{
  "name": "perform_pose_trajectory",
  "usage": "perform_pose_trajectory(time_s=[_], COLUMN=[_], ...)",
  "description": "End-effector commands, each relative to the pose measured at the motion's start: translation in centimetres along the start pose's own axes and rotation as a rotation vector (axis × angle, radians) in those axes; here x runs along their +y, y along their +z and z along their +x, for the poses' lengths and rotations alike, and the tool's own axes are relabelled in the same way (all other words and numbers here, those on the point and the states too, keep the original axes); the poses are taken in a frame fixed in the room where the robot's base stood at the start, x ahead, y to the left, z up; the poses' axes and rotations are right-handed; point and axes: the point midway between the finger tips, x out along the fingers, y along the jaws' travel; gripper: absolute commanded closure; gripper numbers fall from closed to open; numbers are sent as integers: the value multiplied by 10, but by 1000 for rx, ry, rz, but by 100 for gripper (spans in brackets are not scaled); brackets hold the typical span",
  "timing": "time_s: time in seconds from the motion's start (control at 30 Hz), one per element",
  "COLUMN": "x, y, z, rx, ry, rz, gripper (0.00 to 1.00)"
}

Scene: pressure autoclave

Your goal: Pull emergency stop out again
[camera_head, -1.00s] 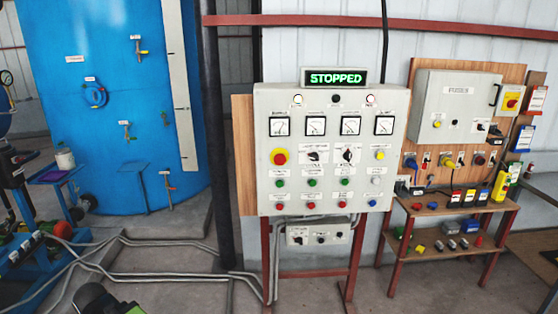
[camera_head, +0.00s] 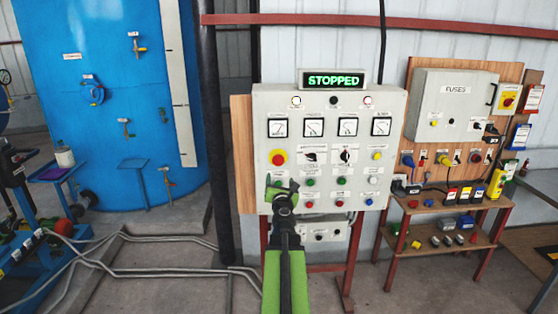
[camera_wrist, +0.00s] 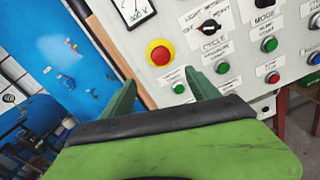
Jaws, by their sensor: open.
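The emergency stop is a red mushroom button (camera_head: 278,158) on a yellow disc, at the left of the grey control panel (camera_head: 330,104). It also shows in the wrist view as a red button (camera_wrist: 160,55) at the upper middle. I cannot tell from here whether it is pressed in. My gripper (camera_head: 281,186) is green and stands in front of the panel, just below the button in the head view. In the wrist view its two dark green fingers (camera_wrist: 162,90) are apart and empty, pointing toward the panel below the button. The fingers do not touch the button.
A lit sign (camera_head: 334,79) above the panel reads STOPPED. Green and red buttons and rotary switches (camera_head: 344,156) sit close by on the panel. A wooden bench (camera_head: 452,207) with a fuse box (camera_head: 454,103) stands right. A blue tank (camera_head: 100,60) stands left.

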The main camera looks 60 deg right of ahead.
Motion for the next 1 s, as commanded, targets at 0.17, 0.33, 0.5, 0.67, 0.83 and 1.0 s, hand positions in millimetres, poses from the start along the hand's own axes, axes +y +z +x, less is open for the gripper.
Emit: perform_pose_trajectory(time_s=[0.17, 0.33, 0.5, 0.67, 0.83, 1.0], x=[-6, -6, -6, -6, -6, -6], y=[2, 2, 2, 2, 1, 1], z=[1, 23, 67, 107, 146, 168], rx=[5, 4, 4, 4, 3, 3], ry=[12, 12, 11, 10, 9, 9], rz=[-56, -53, -52, -51, -50, -50], gripper=[30, 30, 30, 30, 30, 30])
